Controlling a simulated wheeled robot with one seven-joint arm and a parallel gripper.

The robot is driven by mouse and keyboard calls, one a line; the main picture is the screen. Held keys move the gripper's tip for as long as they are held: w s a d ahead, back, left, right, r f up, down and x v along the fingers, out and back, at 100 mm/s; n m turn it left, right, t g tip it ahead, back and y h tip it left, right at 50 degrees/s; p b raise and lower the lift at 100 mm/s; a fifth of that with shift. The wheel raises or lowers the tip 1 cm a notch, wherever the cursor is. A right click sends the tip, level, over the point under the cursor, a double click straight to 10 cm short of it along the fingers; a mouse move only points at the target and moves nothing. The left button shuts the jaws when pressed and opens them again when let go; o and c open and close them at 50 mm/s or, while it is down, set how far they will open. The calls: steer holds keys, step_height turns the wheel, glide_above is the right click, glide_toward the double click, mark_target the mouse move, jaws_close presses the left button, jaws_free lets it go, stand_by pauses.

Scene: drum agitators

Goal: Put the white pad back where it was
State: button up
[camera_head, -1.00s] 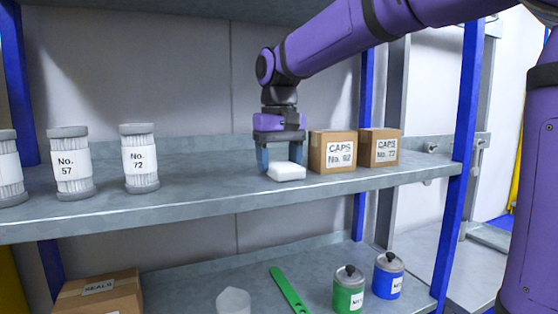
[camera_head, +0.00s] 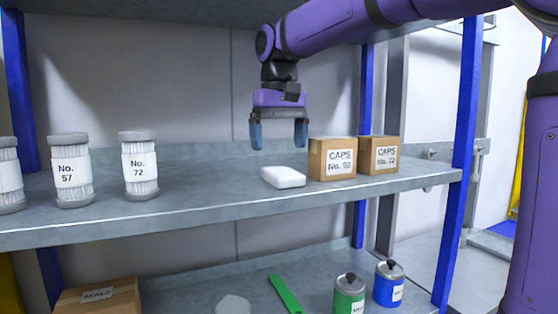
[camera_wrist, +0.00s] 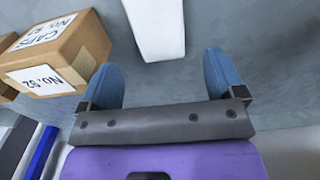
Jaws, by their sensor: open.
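The white pad (camera_head: 283,177) lies flat on the upper grey shelf, just left of the CAPS No. 92 box. It also shows in the wrist view (camera_wrist: 157,25), ahead of the fingertips and partly cut off by the top edge. My gripper (camera_head: 279,140) is open and empty, pointing down above the pad and clear of it. Its two blue fingers show in the wrist view (camera_wrist: 160,75) with nothing between them.
Two cardboard boxes, CAPS No. 92 (camera_head: 332,159) and another CAPS box (camera_head: 378,155), stand right of the pad. Several white filter cartridges, one marked No. 72 (camera_head: 140,165), stand at left. The shelf (camera_head: 210,190) between is bare. Green (camera_head: 349,297) and blue cans (camera_head: 388,285) sit below.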

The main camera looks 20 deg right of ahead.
mark_target(279, 170)
step_height(279, 170, up, 6)
stand_by(0.7)
